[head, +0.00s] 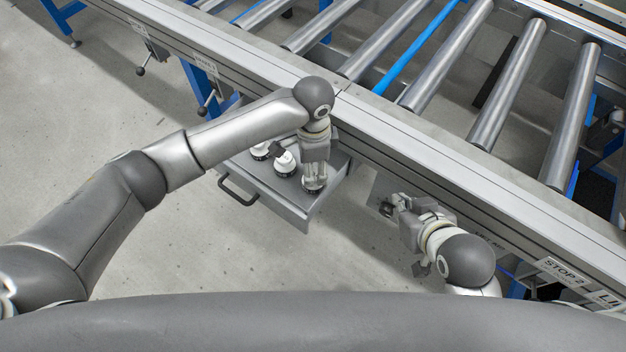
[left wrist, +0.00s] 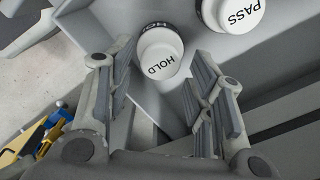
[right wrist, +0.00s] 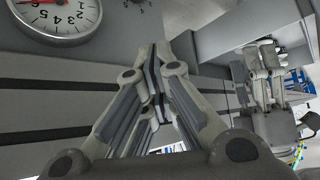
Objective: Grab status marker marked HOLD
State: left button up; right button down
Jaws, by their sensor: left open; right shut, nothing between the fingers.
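The HOLD marker (left wrist: 160,62) is a white round knob with dark lettering on its top and side, standing in the open grey drawer. In the left wrist view it lies between and just beyond the fingertips of my open left gripper (left wrist: 165,80).
A PASS marker (left wrist: 233,12) stands beside HOLD. Two white-topped markers (head: 285,162) (head: 260,151) show in the drawer (head: 295,213), which has a black handle (head: 236,192). The roller conveyor (head: 440,160) runs behind. A dial gauge (right wrist: 58,16) shows near my right gripper.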

aim_at(316, 189)
pick_arm(q)
notch_tip(316, 189, down, 3)
jog(key=shift+f+b, duration=0.15)
jog(key=shift+b, duration=0.3)
jog(key=shift+f, duration=0.2)
jog(key=c, duration=0.9)
pick_arm(e)
jog(key=w+a+r+t, duration=0.1)
jog(key=w+r+t, duration=0.2)
jog(key=w+r, duration=0.1)
jog(key=shift+w+a+t+y, duration=0.3)
jog(key=shift+w+a+y, duration=0.05)
jog(key=shift+a+y, duration=0.05)
